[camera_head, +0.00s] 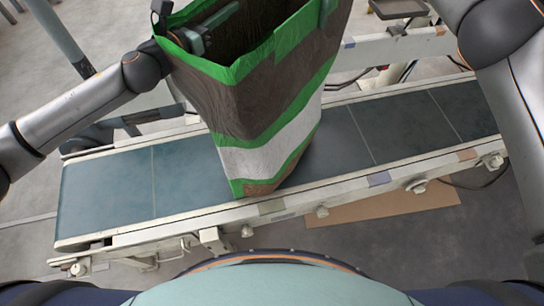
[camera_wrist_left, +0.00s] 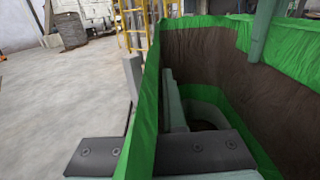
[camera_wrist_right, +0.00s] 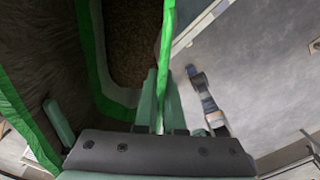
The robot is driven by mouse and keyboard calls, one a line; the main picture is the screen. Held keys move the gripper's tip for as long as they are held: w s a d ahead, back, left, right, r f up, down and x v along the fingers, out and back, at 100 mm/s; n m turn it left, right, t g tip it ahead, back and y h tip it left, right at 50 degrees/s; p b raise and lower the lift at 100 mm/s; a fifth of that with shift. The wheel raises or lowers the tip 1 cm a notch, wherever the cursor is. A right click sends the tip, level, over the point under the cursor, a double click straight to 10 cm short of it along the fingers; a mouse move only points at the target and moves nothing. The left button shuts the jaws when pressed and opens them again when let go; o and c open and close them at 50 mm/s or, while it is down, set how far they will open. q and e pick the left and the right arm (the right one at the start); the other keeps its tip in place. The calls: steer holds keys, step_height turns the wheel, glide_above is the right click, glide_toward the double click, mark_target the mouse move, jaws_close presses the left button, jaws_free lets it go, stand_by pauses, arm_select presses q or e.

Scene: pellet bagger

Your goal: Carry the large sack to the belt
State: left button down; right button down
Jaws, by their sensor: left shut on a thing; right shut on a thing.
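The large sack (camera_head: 270,95) is brown with green edges and a white band. It is open at the top and hangs upright, slightly tilted, over the belt (camera_head: 350,135). Its lower end overlaps the belt's near rail in the head view; I cannot tell whether it touches. My left gripper (camera_head: 185,40) is shut on the sack's left rim, and the left wrist view shows the green wall between its fingers (camera_wrist_left: 152,90). My right gripper (camera_wrist_right: 160,95) is shut on the opposite rim. Grainy brown contents show deep inside the sack.
The belt's pale near rail (camera_head: 330,192) has knobs and brackets along it. Bare belt shows on both sides of the sack. A flat brown sheet (camera_head: 385,207) lies on the floor in front. A yellow ladder (camera_wrist_left: 133,25) stands farther off in the left wrist view.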

arm_select(q)
steer(key=c, duration=1)
jaws_free()
arm_select(e)
steer(key=c, duration=1)
jaws_free()
steer(key=shift+r, duration=0.15)
arm_select(q)
steer(key=v, duration=1.2)
arm_select(e)
step_height(320, 180, up, 12)
steer(key=shift+f, duration=0.1)
